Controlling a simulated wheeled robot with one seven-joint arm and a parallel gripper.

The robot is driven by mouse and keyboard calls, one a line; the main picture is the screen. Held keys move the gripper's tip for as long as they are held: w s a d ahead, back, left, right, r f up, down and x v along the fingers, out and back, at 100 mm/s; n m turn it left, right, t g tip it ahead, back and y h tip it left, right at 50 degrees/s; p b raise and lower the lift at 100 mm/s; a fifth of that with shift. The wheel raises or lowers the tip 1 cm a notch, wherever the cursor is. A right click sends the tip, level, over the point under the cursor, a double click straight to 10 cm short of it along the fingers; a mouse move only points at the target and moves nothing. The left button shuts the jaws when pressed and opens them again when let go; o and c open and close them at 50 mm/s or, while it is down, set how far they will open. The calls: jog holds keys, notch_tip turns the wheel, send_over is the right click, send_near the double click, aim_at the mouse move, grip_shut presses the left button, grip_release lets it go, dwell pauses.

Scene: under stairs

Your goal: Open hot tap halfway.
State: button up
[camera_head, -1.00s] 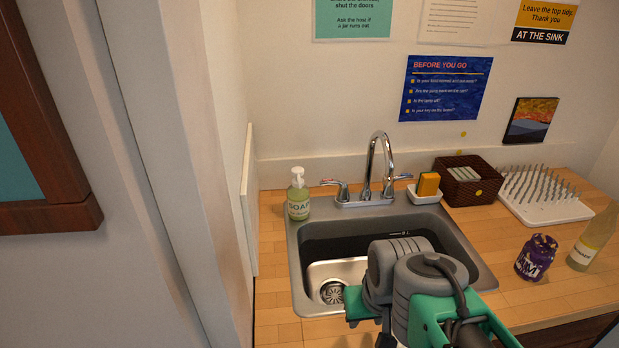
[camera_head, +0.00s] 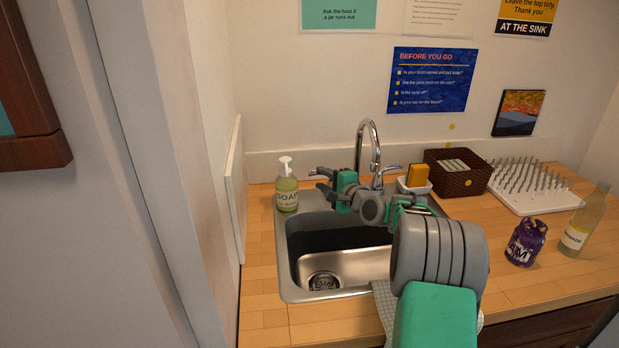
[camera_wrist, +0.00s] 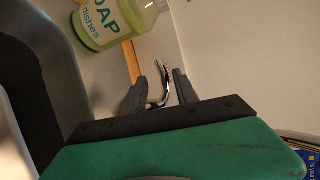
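The chrome tap (camera_head: 369,140) stands behind the sink (camera_head: 291,277). Its right lever (camera_head: 391,168) shows in the head view. Its left lever is mostly hidden there by my gripper (camera_head: 320,180), which reaches over the sink to that side. In the wrist view the chrome lever (camera_wrist: 162,82), with a small reddish mark, lies between the two dark fingers of my gripper (camera_wrist: 160,88). The fingers are apart, one on each side of the lever. I cannot tell whether either touches it.
A soap bottle (camera_head: 287,190) stands just left of my fingers and shows large in the wrist view (camera_wrist: 118,20). A sponge holder (camera_head: 414,187), wicker basket (camera_head: 458,180), drying rack (camera_head: 535,203), purple jar (camera_head: 525,243) and bottle (camera_head: 583,225) stand right.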

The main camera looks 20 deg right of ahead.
aim_at(313, 173)
jog(key=p+x, duration=0.1)
jog(key=x, duration=0.6)
jog(key=shift+w+a+r, duration=0.15)
jog(key=shift+w+a, duration=0.05)
jog(key=shift+w, duration=0.1)
jog(key=shift+c, duration=0.3)
grip_shut()
dwell(0.6)
